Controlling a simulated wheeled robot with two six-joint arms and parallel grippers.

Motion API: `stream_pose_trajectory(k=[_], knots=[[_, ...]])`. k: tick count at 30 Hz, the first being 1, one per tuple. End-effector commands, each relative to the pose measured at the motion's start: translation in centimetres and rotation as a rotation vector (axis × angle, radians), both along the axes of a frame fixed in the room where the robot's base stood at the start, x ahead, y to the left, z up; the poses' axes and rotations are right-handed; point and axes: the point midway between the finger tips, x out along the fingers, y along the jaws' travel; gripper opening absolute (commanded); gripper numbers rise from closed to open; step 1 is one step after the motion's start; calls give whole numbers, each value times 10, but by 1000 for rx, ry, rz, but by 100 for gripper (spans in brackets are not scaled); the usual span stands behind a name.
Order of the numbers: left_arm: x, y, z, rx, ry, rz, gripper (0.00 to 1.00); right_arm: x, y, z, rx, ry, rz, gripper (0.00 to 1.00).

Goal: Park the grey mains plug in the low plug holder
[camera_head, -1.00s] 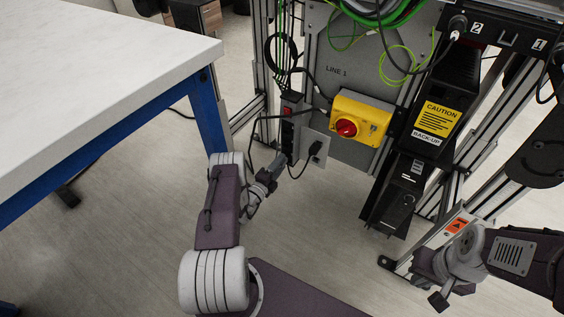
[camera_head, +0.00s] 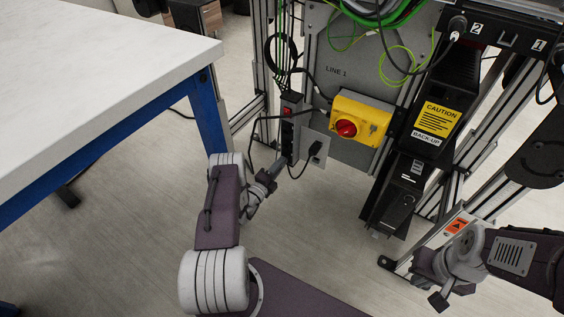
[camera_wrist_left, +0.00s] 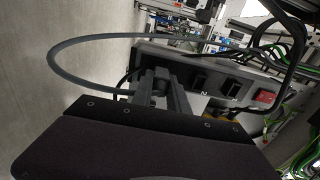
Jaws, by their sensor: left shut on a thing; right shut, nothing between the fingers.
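My left gripper (camera_head: 279,164) is at the lower part of an upright power strip (camera_head: 288,128). In the left wrist view its two fingers (camera_wrist_left: 160,90) are shut on the grey mains plug (camera_wrist_left: 160,84), close against the strip's socket face. I cannot tell whether the plug's pins are in a socket. A grey cable (camera_wrist_left: 55,62) loops out to the left and back over the strip. My right gripper (camera_head: 438,300) is shut and empty at the lower right, away from the strip. I cannot pick out the low plug holder with certainty.
A wall socket (camera_head: 316,150) with a black plug sits right of the strip. A yellow isolator with a red knob (camera_head: 347,128) is above it. A black back-up unit (camera_head: 408,170) stands right. A white table (camera_head: 95,75) fills the left; floor between is clear.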

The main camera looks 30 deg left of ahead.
Motion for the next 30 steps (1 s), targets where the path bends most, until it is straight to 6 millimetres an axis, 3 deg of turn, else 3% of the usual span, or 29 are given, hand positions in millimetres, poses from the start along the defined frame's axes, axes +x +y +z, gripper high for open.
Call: stream_pose_trajectory(k=[30], knots=[[-50, 4, 0, 0, 0, 0, 0, 0, 0, 21, 0, 0, 0, 0]])
